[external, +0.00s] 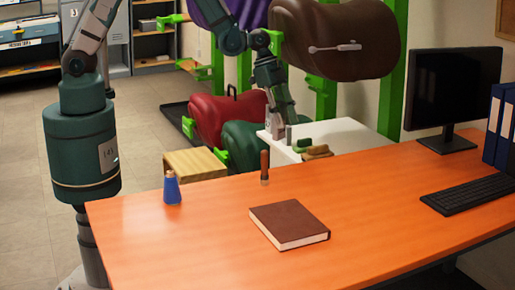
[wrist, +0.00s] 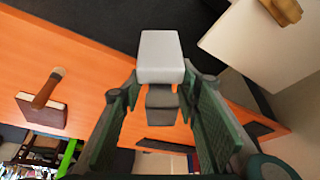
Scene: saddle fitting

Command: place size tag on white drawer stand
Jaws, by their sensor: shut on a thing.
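My gripper (wrist: 161,96) is shut on a grey piece that I take to be the size tag (wrist: 160,58). It has a pale block-like end and a darker grey part between the green fingers. In the external view my gripper (external: 278,128) is at the left part of the white drawer stand (external: 345,134), behind the desk. In the wrist view the stand (wrist: 262,52) is at the upper right, to the side of the tag. The tag appears held up, apart from the stand's top; its exact height is unclear. The stand's drawers are hidden.
Green and brown brushes (external: 317,152) lie on the stand's near side. The orange desk (external: 185,240) in front holds a brown book (external: 289,224), an upright brown-handled tool (external: 264,166), a blue bottle (external: 171,189), a keyboard and a monitor (external: 452,88). Saddles on green racks stand behind.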

